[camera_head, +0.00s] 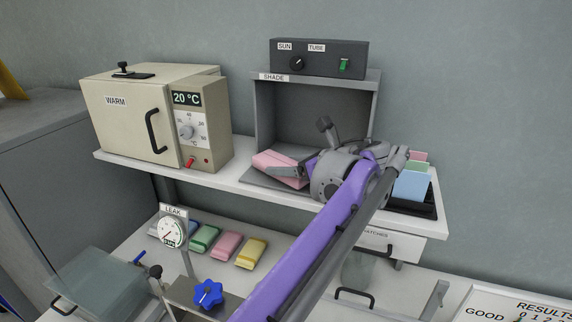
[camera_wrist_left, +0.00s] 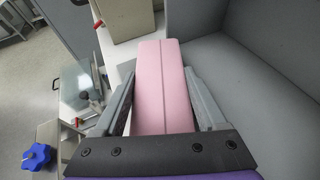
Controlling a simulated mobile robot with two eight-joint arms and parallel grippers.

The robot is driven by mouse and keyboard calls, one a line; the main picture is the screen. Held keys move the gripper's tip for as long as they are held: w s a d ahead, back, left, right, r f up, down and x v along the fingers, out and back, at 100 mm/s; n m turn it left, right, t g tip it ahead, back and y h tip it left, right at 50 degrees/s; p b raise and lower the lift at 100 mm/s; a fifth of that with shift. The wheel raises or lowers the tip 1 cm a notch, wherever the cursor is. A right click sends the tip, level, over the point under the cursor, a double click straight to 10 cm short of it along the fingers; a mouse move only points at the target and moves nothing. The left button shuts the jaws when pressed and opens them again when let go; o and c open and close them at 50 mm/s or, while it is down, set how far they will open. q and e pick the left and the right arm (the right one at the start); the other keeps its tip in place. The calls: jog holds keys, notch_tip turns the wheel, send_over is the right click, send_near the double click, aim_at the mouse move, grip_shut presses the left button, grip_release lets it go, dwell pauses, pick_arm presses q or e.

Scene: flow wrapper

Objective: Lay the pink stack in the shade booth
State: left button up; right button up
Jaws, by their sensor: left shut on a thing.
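The pink stack (camera_head: 280,168) is a pink block at the open front of the grey shade booth (camera_head: 262,110), low over its floor; whether it touches the floor I cannot tell. My left gripper (camera_head: 290,171) is shut on the pink stack, its fingers on either side of it. In the left wrist view the pink stack (camera_wrist_left: 160,85) lies lengthwise between the two fingers of the left gripper (camera_wrist_left: 160,98), with the booth's grey wall (camera_wrist_left: 245,70) to the right. My left arm hides the booth's right front. My right gripper is not in view.
A beige WARM oven (camera_head: 135,120) stands left of the booth on the white shelf (camera_head: 225,178). A black tray (camera_head: 425,208) with coloured swatches is at right. Below lie green (camera_head: 204,238), pink (camera_head: 226,246) and yellow (camera_head: 251,253) packs, a LEAK gauge (camera_head: 171,232) and a blue knob (camera_head: 207,294).

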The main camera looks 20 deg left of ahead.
pick_arm(q)
jog(key=shift+f, duration=0.45)
jog(key=o, duration=1.4)
